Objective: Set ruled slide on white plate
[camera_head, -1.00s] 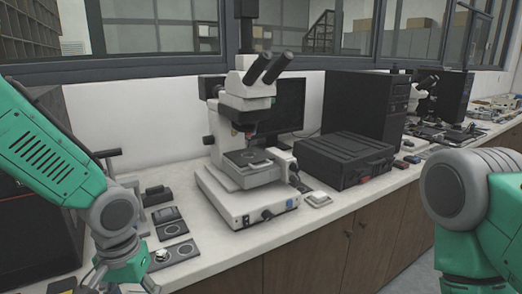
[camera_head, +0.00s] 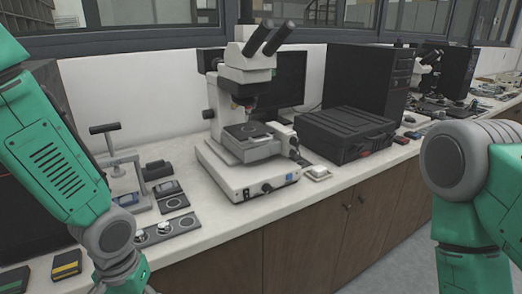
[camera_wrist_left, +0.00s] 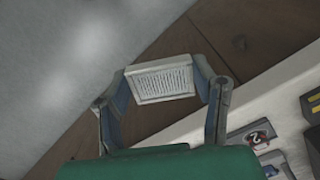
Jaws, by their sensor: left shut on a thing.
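My left gripper (camera_wrist_left: 162,83) is shut on a small pale slide with fine dark ruled lines, the ruled slide (camera_wrist_left: 160,79). One finger lies at each side of it, and its lined face shows in the left wrist view. Below it there is dark brown wood and grey floor, with the worktop edge to the right. In the head view my left forearm runs down past the bottom edge, so that gripper and the slide are out of frame. I cannot make out a white plate for certain. My right gripper is in neither view.
A mounting press (camera_head: 118,160) with a black cross handle stands on the worktop beside my left arm. Dark flat holders (camera_head: 168,228) lie right of it. A yellow-striped box (camera_head: 66,264) lies front left.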

